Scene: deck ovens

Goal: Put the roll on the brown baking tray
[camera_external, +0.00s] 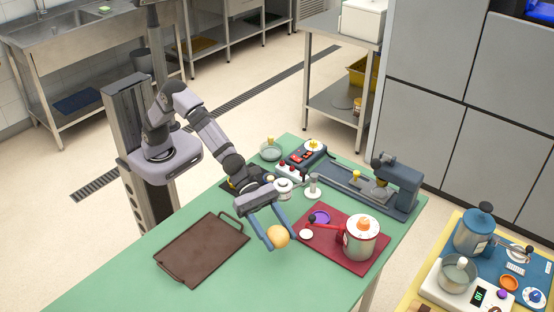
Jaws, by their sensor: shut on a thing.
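The roll (278,236) is a round, golden-tan ball. My gripper (277,238) is shut on it, with a blue finger on each side. It appears held above the green table, between the brown tray and the red mat; its exact height is hard to tell. The brown baking tray (202,248) lies flat on the green table to the left of my gripper. It is dark, rectangular, empty, with a handle at each end.
A red mat (325,257) right of my gripper holds a pot (360,238) with a red handle and a purple ring (319,217). Behind stand a grey-blue machine (398,184), a red-and-black device (303,158) and small jars. The green table (120,283) is clear around the tray.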

